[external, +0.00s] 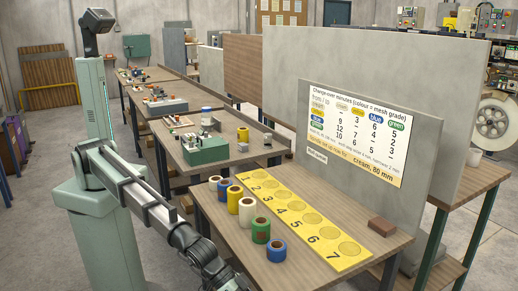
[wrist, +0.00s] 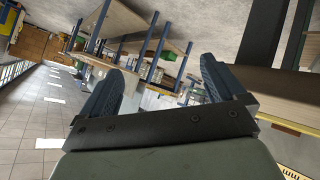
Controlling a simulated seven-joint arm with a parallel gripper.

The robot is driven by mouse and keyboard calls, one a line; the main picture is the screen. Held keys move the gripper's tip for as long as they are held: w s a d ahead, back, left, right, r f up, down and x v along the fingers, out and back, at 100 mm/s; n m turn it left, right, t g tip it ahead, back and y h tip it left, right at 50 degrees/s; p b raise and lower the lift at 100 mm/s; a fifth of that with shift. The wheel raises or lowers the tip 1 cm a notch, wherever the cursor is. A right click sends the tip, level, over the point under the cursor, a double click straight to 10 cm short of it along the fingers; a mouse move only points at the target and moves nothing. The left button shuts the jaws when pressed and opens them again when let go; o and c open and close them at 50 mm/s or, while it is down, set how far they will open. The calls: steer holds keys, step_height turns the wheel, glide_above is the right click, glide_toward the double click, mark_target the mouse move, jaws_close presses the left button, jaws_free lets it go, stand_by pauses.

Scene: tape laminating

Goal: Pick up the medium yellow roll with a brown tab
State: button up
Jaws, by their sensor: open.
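A row of tape rolls stands on the near wooden table in the external view. A yellow roll (external: 234,200) stands in that row, between a blue roll (external: 223,190) and a cream roll (external: 246,214). Its tab is too small to make out. My gripper (wrist: 164,80) shows in the wrist view with its two dark fingers wide apart and nothing between them. It points out over the room, and no tape roll shows between the fingers. In the external view my arm runs down to the bottom edge, left of the rolls, and the gripper is not visible there.
A green roll (external: 261,231) and another blue roll (external: 277,251) stand nearer the front. A yellow board (external: 300,222) with numbered circles lies right of the row. A brown block (external: 382,227) sits near an upright grey panel with a chart (external: 351,132).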

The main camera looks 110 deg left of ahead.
steer(key=w+a+r+n+y, duration=0.1)
steer(key=w+a+r, duration=0.2)
steer(key=a, duration=0.6)
steer(key=w+a+r+y, duration=0.1)
steer(key=w+a+r, duration=0.1)
steer(key=a, duration=0.7)
steer(key=w+a+r+n+y, duration=0.1)
steer(key=w+a+r+y, duration=0.15)
steer(key=a, duration=0.65)
steer(key=s+a+r+n+g+y, duration=0.1)
steer(key=s+a+r, duration=0.1)
steer(key=a, duration=1)
steer(key=s+a+r+n+g, duration=0.1)
steer(key=s+a, duration=0.1)
steer(key=a, duration=0.9)
steer(key=s+a+r+n+g+y, duration=0.1)
steer(key=s+a+r, duration=0.15)
steer(key=a, duration=0.95)
step_height(320, 180, up, 7)
steer(key=n+g, duration=0.3)
steer(key=g, duration=0.2)
glide_above(244, 133)
steer(key=s, duration=0.5)
steer(key=shift+y, duration=0.45)
steer(key=x, duration=0.4)
steer(key=w+x, duration=0.1)
steer(key=x, duration=0.3)
steer(key=d+x, duration=0.1)
steer(key=x, duration=0.4)
steer(key=shift+w, duration=0.25)
